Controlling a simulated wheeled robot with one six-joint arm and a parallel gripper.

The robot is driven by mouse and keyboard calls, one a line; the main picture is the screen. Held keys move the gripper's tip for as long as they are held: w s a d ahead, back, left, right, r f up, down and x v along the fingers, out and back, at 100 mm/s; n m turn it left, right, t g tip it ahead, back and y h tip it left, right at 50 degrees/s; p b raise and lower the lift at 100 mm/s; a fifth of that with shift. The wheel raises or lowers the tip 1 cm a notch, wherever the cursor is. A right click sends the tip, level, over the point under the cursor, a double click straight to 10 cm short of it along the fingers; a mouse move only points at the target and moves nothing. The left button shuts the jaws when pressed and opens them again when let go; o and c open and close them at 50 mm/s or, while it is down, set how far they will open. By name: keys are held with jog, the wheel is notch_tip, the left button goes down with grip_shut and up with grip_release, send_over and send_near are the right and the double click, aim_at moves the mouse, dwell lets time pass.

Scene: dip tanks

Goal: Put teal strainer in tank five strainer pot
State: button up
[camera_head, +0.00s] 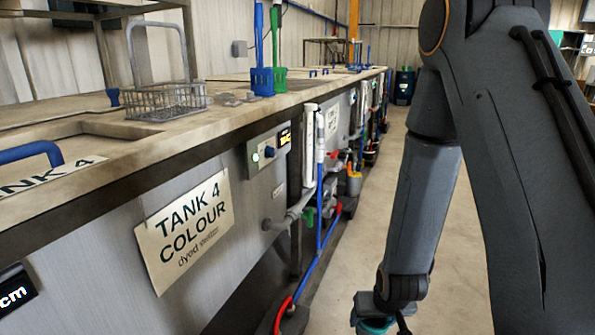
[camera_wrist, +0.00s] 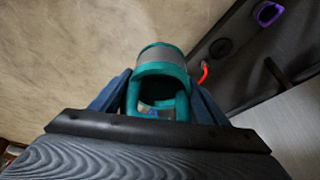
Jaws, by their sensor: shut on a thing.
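The teal strainer (camera_wrist: 160,58) is between the fingers of my gripper (camera_wrist: 158,98) in the wrist view. It has a teal rim and handle with a grey mesh-like body. My gripper is shut on it. In the head view only a bit of the teal strainer (camera_head: 376,326) shows at the bottom edge, below my wrist, low over the floor beside the tanks. The tank in front carries a sign reading Tank 4 Colour (camera_head: 187,229). I cannot make out a tank five label or its strainer pot.
A wire basket (camera_head: 166,100) stands on the tank top at left. Blue (camera_head: 262,80) and green (camera_head: 279,78) upright tools stand behind it. Pipes and a red hose (camera_head: 283,314) run along the tank's base. The aisle floor (camera_head: 440,290) looks clear.

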jog(key=p+v, duration=0.8)
jog(key=shift+r, duration=0.35)
jog(key=shift+w, duration=0.1)
